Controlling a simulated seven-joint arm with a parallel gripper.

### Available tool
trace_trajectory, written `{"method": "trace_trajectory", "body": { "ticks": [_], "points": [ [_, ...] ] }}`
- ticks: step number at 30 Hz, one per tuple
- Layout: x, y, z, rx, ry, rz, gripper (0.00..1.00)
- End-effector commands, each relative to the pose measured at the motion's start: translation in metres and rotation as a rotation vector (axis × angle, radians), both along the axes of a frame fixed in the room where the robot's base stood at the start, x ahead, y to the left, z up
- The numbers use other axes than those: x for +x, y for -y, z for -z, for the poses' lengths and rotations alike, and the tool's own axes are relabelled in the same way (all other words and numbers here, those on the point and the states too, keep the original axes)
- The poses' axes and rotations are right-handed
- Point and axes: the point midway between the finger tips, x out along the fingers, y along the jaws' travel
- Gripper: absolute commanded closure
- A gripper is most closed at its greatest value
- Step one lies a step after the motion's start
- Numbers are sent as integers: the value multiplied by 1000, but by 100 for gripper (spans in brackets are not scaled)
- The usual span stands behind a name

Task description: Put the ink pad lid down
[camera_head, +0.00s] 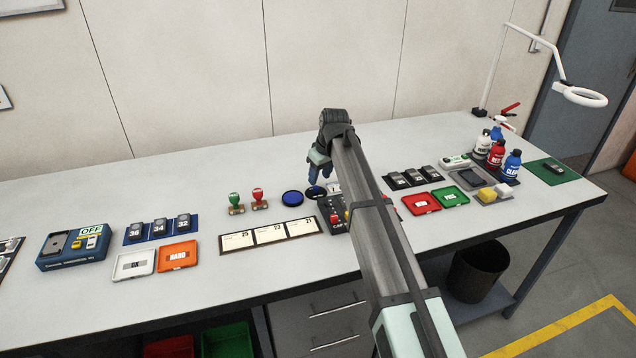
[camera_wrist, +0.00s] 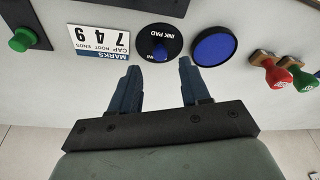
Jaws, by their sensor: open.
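The ink pad lid is a black disc lettered INK PAD with a blue knob, lying on the table in the wrist view (camera_wrist: 171,33); in the head view the lid (camera_head: 316,191) is just below my gripper. The round blue ink pad (camera_wrist: 213,48) lies uncovered beside it, close by; the pad also shows in the head view (camera_head: 292,198). My gripper (camera_wrist: 158,65) is open and empty, its two fingers apart with the lid's knob just beyond the gap between the tips. In the head view my gripper (camera_head: 321,172) is partly hidden by my arm.
A white MARKS card (camera_wrist: 98,40) lies beside the lid, with a dark box carrying a green button (camera_wrist: 20,39) past it. Red (camera_head: 258,199) and green (camera_head: 236,204) handled stamps stand left of the pad. Date cards (camera_head: 270,235) lie in front. Bare table lies behind the stamps.

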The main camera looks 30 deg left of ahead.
Motion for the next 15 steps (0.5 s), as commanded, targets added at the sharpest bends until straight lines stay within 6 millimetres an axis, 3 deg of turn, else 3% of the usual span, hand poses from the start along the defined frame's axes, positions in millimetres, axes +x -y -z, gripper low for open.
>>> {"method": "trace_trajectory", "body": {
  "ticks": [7, 15],
  "points": [
    [-4, 11, -44, 1, 0, 0, 54],
    [-7, 18, -68, 0, 0, 0, 54]
  ]
}}
